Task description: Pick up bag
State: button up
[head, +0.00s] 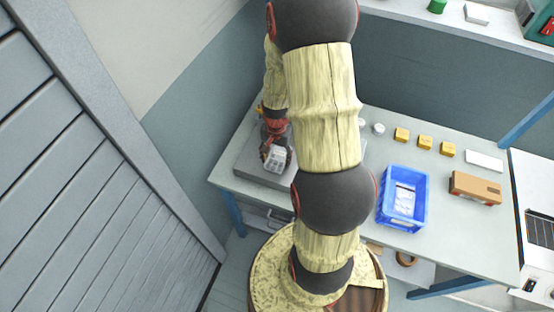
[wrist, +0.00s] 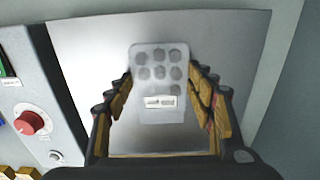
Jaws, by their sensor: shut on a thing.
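The bag (wrist: 160,58) is a clear, pale pouch with several round dark grey pieces and a small white printed label. In the wrist view it stands between the fingers of my gripper (wrist: 161,82), which is shut on it from both sides. In the head view the bag (head: 275,159) hangs at the end of my gripper (head: 273,146), over the grey flat plate (head: 250,170) at the bench's left end. Its height above the plate is hard to tell. My arm hides part of the bench.
A blue bin (head: 383,213) with pale packets inside stands mid-bench. Several yellow boxes (head: 425,142), a white block (head: 483,160) and a brown carton (head: 475,188) lie to the right. In the wrist view a panel with a red knob (wrist: 29,123) is close on the left.

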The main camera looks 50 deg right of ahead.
jog(key=c, duration=0.3)
